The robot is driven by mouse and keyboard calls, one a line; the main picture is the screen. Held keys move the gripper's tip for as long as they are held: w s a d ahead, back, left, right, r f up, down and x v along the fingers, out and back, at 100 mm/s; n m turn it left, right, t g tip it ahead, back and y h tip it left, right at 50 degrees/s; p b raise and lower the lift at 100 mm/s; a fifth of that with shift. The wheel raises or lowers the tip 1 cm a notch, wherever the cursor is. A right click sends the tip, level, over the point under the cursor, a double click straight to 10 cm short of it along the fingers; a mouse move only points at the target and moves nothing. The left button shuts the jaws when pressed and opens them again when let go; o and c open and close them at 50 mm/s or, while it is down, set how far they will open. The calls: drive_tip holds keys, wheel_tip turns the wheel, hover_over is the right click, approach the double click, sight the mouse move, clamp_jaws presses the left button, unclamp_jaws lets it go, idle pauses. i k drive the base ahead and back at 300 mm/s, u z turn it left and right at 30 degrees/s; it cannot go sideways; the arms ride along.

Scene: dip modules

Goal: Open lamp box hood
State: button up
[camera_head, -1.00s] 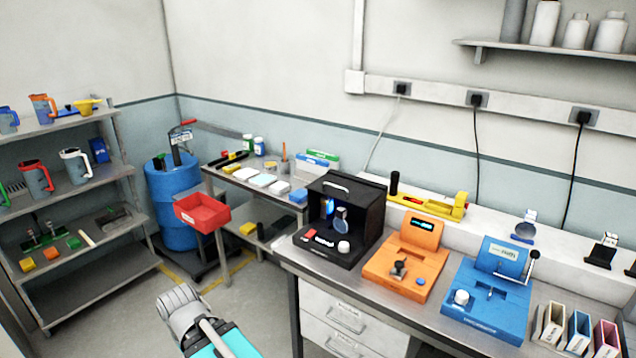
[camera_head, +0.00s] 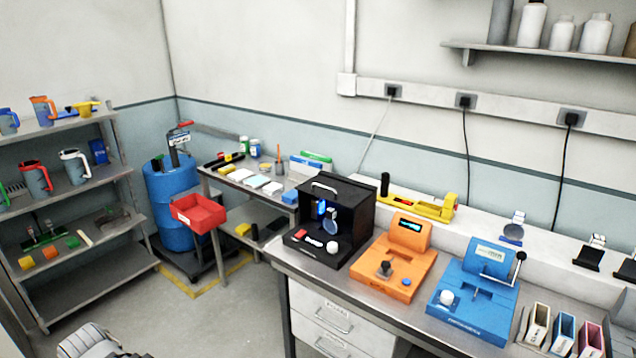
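The lamp box (camera_head: 335,222) is a black box at the left end of the metal bench. A light curved handle (camera_head: 325,188) sits on the top front edge of its hood. The front shows an opening with a blue glow and a round disc inside. A white knob (camera_head: 332,246) and a small red part are on its black base. I cannot tell how far the hood is raised. My gripper is not in view. Only a grey part of my arm shows at the bottom left, well away from the box.
An orange device (camera_head: 400,262) and a blue device (camera_head: 475,300) stand right of the box. A red bin (camera_head: 198,214) hangs at the side table to the left. A blue drum (camera_head: 172,200) and shelves are farther left. The floor before the bench is clear.

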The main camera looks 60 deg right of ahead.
sight(348, 196)
drive_tip(key=z, duration=0.05)
drive_tip(key=k, duration=1.2)
drive_tip(key=z, duration=1.45)
drive_tip(key=i, duration=0.85)
drive_tip(key=z, duration=0.05)
